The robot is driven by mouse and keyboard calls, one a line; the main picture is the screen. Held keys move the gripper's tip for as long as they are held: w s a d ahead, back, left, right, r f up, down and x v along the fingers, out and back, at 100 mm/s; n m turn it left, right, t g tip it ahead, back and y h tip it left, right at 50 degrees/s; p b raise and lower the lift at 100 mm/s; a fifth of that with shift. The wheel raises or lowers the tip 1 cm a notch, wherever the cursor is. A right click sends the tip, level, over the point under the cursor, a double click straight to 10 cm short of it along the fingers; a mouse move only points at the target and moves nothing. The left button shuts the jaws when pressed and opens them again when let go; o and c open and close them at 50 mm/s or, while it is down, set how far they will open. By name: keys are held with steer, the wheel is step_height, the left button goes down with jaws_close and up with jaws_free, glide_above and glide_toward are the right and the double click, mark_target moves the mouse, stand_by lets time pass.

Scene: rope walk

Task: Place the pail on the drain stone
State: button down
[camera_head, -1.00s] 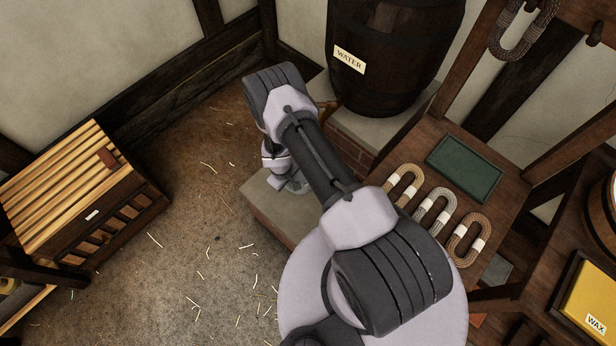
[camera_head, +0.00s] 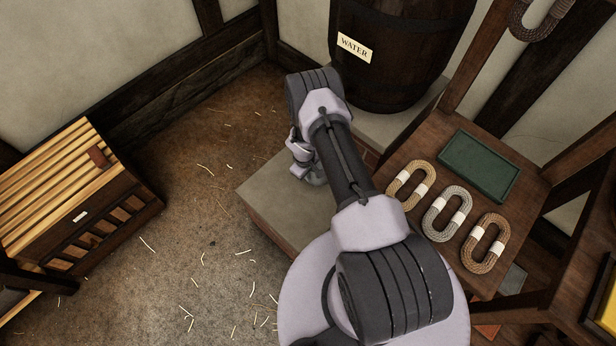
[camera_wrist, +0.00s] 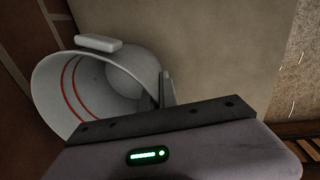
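In the wrist view a white pail (camera_wrist: 95,95) with red bands shows its open mouth, tilted in the picture, with a pale grip piece on its rim. My gripper (camera_wrist: 160,90) has one finger inside the pail and one outside, closed on its rim. A low grey stone slab with brick sides, likely the drain stone (camera_head: 268,190), lies under my gripper in the head view; its bare top also shows in the wrist view (camera_wrist: 220,50). In the head view my arm hides the pail. I cannot tell whether the pail touches the slab.
A water barrel (camera_head: 400,60) stands on a raised stone base behind the slab. A wooden bench at right holds rope coils (camera_head: 447,213) and a green tray (camera_head: 477,166). A slatted crate (camera_head: 75,200) stands at left. Straw-strewn floor (camera_head: 190,240) between is open.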

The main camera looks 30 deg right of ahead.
steer(key=c, duration=1.7)
jaws_free()
steer(key=w+a+r+m+t+p, duration=0.1)
steer(key=w+r+p, duration=0.15)
steer(key=r, duration=1.25)
steer(key=w+a+r+m+p, duration=0.1)
steer(key=w+r+p, duration=0.15)
steer(key=r, duration=1.15)
steer(key=s+a+r+m+t, duration=0.1)
steer(key=s+r+m, duration=0.15)
steer(key=r, duration=0.75)
steer(key=s+a+r+m, duration=0.1)
steer(key=s+a+r, duration=0.15)
steer(key=r, duration=0.75)
steer(key=s+a+r+m+t+y, duration=0.1)
steer(key=s+a+r, duration=0.2)
steer(key=s+r, duration=0.2)
steer(key=s+a+r+m+t+y, duration=0.1)
steer(key=s+a+r, duration=0.2)
steer(key=s, duration=0.7)
steer(key=s+a+r+m+t+y, duration=0.1)
steer(key=s+a+r, duration=0.2)
steer(key=s+r, duration=0.4)
steer(key=shift+s+a+r+m, duration=0.25)
steer(key=shift+s+a+r, duration=0.15)
steer(key=shift+r, duration=0.1)
